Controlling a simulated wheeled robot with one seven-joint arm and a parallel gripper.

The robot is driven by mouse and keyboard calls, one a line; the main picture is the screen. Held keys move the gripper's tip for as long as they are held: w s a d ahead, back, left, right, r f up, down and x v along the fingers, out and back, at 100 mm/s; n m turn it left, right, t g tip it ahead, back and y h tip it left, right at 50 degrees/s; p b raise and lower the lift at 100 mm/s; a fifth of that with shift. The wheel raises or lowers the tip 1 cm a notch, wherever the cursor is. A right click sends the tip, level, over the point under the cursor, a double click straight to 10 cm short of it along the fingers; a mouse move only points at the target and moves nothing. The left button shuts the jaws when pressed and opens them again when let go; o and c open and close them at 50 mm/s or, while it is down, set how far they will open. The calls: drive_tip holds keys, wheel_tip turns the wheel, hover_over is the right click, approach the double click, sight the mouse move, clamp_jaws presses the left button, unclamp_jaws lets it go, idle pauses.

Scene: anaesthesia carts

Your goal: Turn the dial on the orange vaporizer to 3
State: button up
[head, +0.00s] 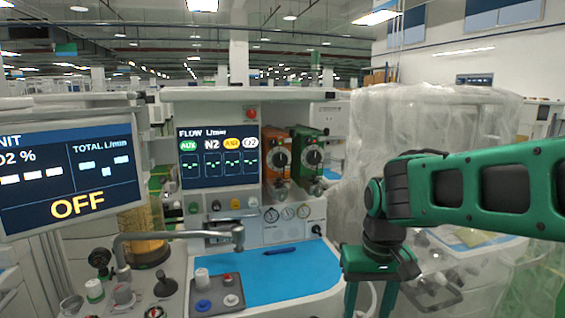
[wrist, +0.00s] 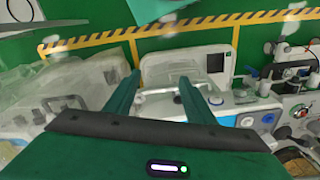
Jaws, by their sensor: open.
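The orange vaporizer (head: 274,176) stands upright on the anaesthesia machine, right of the flow screen, in the head view. Its round black dial (head: 281,158) faces me; the numbers on it are too small to read. My gripper (head: 369,305) is at the lower right of the head view, pointing down, well to the right of the vaporizer, lower and apart from it. In the wrist view my gripper (wrist: 160,82) shows two green fingers spread apart with nothing between them. I cannot make out the orange vaporizer in the wrist view.
A green vaporizer (head: 309,178) stands just right of the orange one. A blue work surface (head: 272,280) with a dark pen (head: 279,251) lies below. A jointed metal arm (head: 180,237) crosses the front left. Plastic-wrapped equipment (head: 425,115) stands behind my arm.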

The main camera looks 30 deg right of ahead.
drive_tip(key=w+d+r+t, duration=0.2)
drive_tip(key=w, duration=0.7)
drive_tip(key=m+t, duration=0.3)
drive_tip(key=t, duration=0.9)
approach(283, 159)
drive_tip(key=shift+y, duration=0.3)
drive_tip(key=x, duration=0.8)
drive_tip(key=shift+w+d+f, duration=0.1)
drive_tip(key=shift+w+f, duration=0.05)
drive_tip(key=shift+w, duration=0.15)
drive_tip(key=c, duration=0.8)
